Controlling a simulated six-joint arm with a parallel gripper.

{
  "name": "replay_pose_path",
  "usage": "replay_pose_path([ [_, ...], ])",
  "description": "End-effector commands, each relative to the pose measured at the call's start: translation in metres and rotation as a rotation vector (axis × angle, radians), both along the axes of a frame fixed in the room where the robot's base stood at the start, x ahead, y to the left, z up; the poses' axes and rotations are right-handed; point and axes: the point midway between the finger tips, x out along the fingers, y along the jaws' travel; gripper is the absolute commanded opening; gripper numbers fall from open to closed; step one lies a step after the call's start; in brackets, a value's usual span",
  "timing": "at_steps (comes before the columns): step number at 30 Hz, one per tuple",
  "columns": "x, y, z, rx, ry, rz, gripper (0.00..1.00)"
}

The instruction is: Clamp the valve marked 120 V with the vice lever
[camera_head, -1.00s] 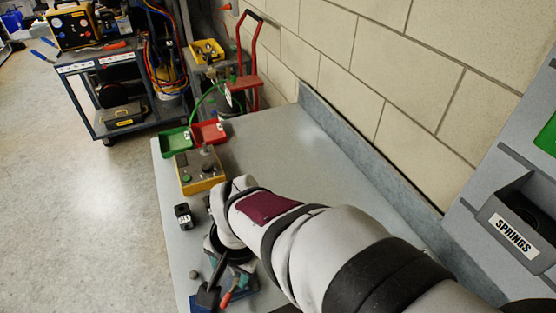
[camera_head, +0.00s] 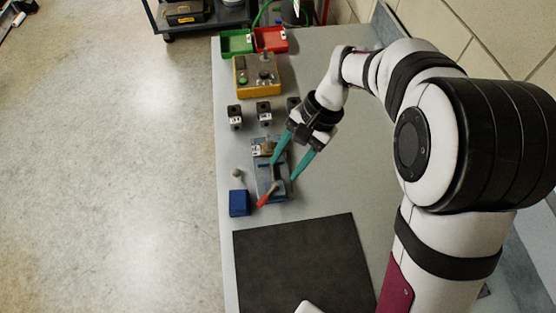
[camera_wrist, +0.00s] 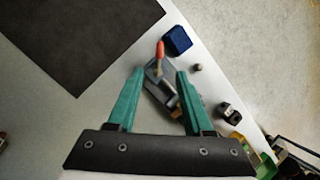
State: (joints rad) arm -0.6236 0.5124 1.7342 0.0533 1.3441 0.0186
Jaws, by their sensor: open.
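The blue-grey vice (camera_head: 264,184) stands on the bench, and its lever has a red handle (camera_head: 267,196) angled toward the front left. A brass-coloured valve with a small pale label (camera_head: 262,148) sits at the vice's far end; the marking is too small to read, and I cannot tell whether it is gripped. My gripper (camera_head: 285,172) is open and empty, its teal fingers pointing down over the vice. In the wrist view, the vice (camera_wrist: 158,92) and red handle (camera_wrist: 160,48) show between and beyond the fingertips (camera_wrist: 160,73).
Dark labelled blocks (camera_head: 235,117) (camera_head: 264,113) stand behind the vice, one partly hidden by my gripper. A blue block (camera_head: 239,203) and small grey knob (camera_head: 237,173) are left of it. A yellow box (camera_head: 258,87), green bin (camera_head: 237,42) and red bin (camera_head: 271,39) stand farther back. A black mat (camera_head: 300,262) lies in front.

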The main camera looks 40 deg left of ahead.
Motion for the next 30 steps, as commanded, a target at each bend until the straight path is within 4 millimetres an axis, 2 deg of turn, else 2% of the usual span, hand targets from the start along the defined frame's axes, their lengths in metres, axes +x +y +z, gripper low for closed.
replay_pose_path([
  [6, -0.026, 0.013, -0.061, -0.004, 0.003, 0.002, 0.51],
  [12, -0.043, 0.022, -0.103, -0.004, 0.000, 0.002, 0.51],
  [18, -0.049, 0.025, -0.118, -0.001, -0.002, 0.000, 0.51],
  [25, -0.049, 0.026, -0.119, -0.001, -0.003, 0.000, 0.51],
  [26, -0.049, 0.026, -0.119, -0.001, -0.003, 0.000, 0.49],
  [30, -0.049, 0.026, -0.118, -0.001, -0.003, 0.000, 0.24],
])
